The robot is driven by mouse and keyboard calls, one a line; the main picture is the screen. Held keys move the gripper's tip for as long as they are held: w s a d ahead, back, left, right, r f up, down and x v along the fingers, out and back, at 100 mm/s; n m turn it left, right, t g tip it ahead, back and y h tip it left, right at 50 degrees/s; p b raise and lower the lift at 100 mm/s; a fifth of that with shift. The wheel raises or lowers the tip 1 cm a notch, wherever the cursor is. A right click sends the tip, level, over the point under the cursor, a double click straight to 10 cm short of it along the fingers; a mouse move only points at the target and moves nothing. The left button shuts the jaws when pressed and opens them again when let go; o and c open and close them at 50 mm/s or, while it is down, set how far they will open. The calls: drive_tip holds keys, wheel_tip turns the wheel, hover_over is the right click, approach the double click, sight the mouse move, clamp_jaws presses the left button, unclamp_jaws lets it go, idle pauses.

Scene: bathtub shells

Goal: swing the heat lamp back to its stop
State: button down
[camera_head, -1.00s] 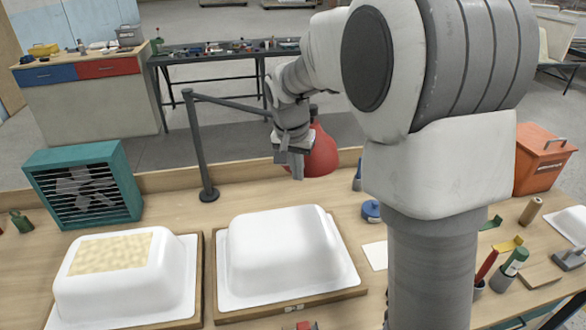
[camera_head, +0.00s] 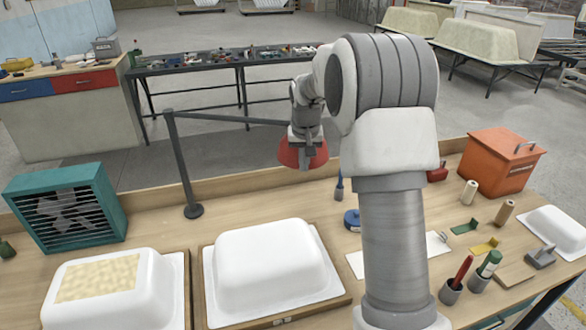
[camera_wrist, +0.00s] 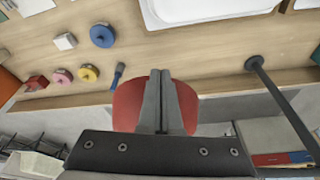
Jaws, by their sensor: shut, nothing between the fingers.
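The heat lamp has a red shade (camera_head: 289,156) on a thin dark boom (camera_head: 235,120). The boom runs right from an upright grey post (camera_head: 181,165) standing on the bench. My gripper (camera_head: 306,165) points down in front of the shade, with red showing on both sides of it. In the wrist view the shut fingers (camera_wrist: 164,75) lie across the red shade (camera_wrist: 127,103); nothing is between them. Whether they touch the shade I cannot tell. The post (camera_wrist: 257,66) also shows on the right there. I cannot make out the stop.
Two white tub shells (camera_head: 271,262) (camera_head: 112,290) sit on the bench front. A teal fan heater (camera_head: 67,207) stands left of the post. An orange bin (camera_head: 499,163) and small tools stand at right. A dark table (camera_head: 240,68) is behind the bench.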

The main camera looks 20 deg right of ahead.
drive_tip(key=shift+n, duration=0.8)
drive_tip(key=w+d+p, duration=0.2)
drive_tip(key=w, duration=0.1)
drive_tip(key=w+d, duration=0.1)
drive_tip(key=w, duration=0.1)
drive_tip(key=shift+w+d+p, duration=0.1)
drive_tip(key=shift+d+p, duration=0.3)
drive_tip(key=shift+w+d+r, duration=0.1)
drive_tip(key=shift+d+r, duration=0.05)
drive_tip(key=shift+d, duration=0.1)
drive_tip(key=shift+r, duration=0.1)
